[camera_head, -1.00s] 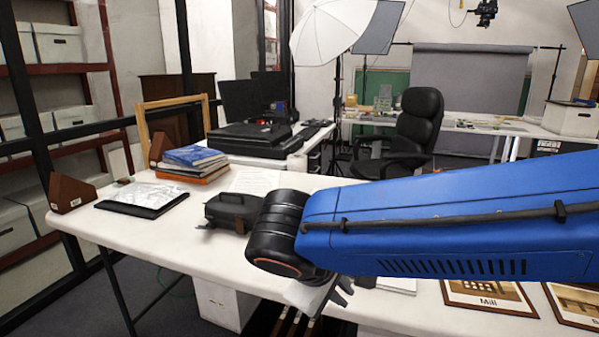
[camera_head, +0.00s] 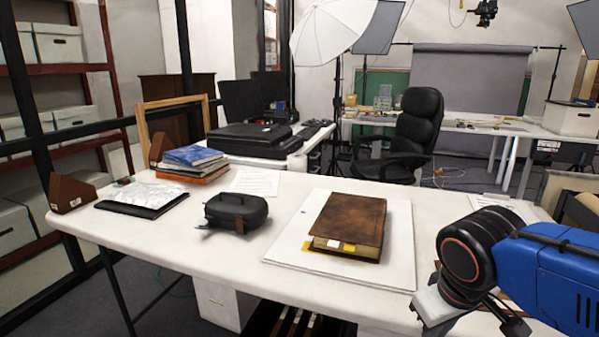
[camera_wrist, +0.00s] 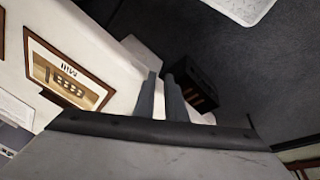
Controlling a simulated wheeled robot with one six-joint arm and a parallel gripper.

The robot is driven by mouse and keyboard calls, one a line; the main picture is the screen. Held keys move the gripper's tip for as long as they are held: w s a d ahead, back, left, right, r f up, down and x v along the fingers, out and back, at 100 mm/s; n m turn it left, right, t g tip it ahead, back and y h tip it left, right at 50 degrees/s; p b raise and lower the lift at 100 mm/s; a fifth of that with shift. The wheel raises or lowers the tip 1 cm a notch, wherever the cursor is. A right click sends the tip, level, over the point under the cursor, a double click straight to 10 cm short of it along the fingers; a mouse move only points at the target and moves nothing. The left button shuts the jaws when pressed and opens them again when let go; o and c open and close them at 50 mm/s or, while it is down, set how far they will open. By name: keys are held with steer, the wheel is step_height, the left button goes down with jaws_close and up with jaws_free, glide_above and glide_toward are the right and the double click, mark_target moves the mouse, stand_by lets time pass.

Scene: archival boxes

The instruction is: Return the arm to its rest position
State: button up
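My blue arm (camera_head: 560,275) reaches in from the right edge in the head view. My gripper (camera_head: 515,326) hangs low at the bottom right, by the front edge of the white table (camera_head: 120,226). In the wrist view the two dark fingers of my gripper (camera_wrist: 162,78) stand with a narrow gap between them and nothing in it. The gripper is tilted, and the wrist view looks down past the table edge to the dark floor (camera_wrist: 225,110).
A brown leather book (camera_head: 350,222) lies on a white board (camera_head: 285,255), left of my arm. A black case (camera_head: 236,211) lies further left. A framed "Mill" picture (camera_wrist: 68,75) is close to my fingers. A dark box (camera_wrist: 197,88) is below the table edge.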

steer(key=shift+s+d+f+m+t+y, duration=0.15)
steer(key=shift+s+d+f+m+t, duration=0.1)
steer(key=shift+s+d+m, duration=0.3)
steer(key=shift+s+d+f+m+t+y, duration=0.25)
steer(key=shift+s+d+m, duration=0.2)
steer(key=shift+d, duration=0.25)
steer(key=shift+s+d+f+m+t+y, duration=0.1)
steer(key=shift+s+d+f+m+t, duration=0.25)
steer(key=shift+d+m, duration=0.25)
